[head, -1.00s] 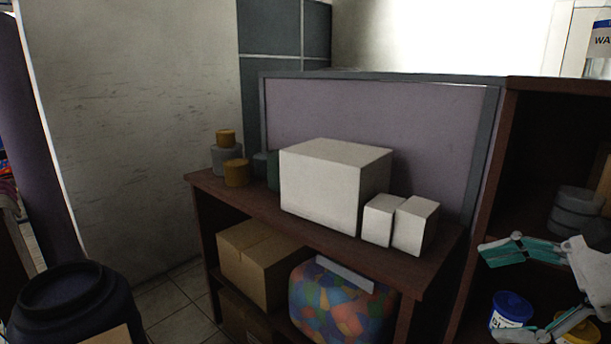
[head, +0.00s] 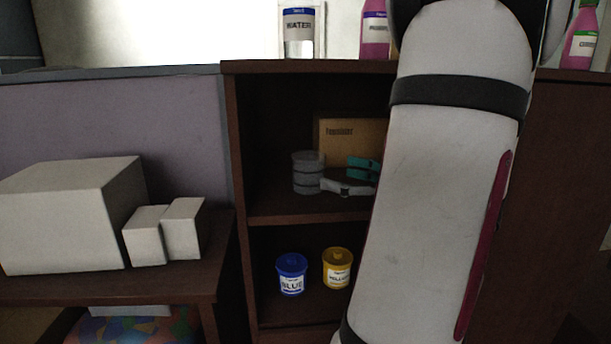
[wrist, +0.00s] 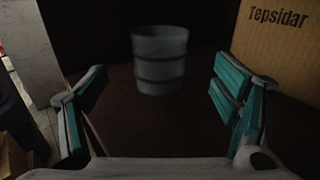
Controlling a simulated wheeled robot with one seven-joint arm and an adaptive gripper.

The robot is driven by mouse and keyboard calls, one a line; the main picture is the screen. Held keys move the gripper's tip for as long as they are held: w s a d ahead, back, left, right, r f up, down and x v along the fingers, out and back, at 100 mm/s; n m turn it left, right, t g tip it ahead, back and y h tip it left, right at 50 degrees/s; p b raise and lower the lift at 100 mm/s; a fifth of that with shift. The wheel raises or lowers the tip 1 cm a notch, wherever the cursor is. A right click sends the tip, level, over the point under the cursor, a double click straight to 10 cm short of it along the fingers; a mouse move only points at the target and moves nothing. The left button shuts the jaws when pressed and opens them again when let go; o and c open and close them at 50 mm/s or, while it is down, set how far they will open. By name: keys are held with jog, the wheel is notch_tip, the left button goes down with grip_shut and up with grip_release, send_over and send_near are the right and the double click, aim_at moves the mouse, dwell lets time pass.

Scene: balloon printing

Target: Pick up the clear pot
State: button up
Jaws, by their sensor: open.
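The clear pot (head: 308,173), a greyish see-through ribbed cylinder, stands upright on the upper shelf of the dark wood cabinet. The wrist view shows the pot (wrist: 160,62) ahead, between and beyond my two teal fingers, with a gap around it. My gripper (wrist: 160,88) is open and empty. In the head view a teal finger (head: 362,168) and white gripper parts show just right of the pot, and my arm hides the rest.
A cardboard box (head: 345,138) marked "Tepsidar" stands behind, close to my right finger in the wrist view (wrist: 282,50). A blue pot (head: 291,275) and yellow pot (head: 338,268) stand on the shelf below. The cabinet's left side wall (head: 240,170) is near.

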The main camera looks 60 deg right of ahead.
aim_at(308, 166)
jog(key=w, duration=0.8)
jog(key=shift+w+a+r, duration=0.1)
jog(key=shift+w+r, duration=0.05)
jog(key=shift+c, duration=0.2)
jog(key=c, duration=1.1)
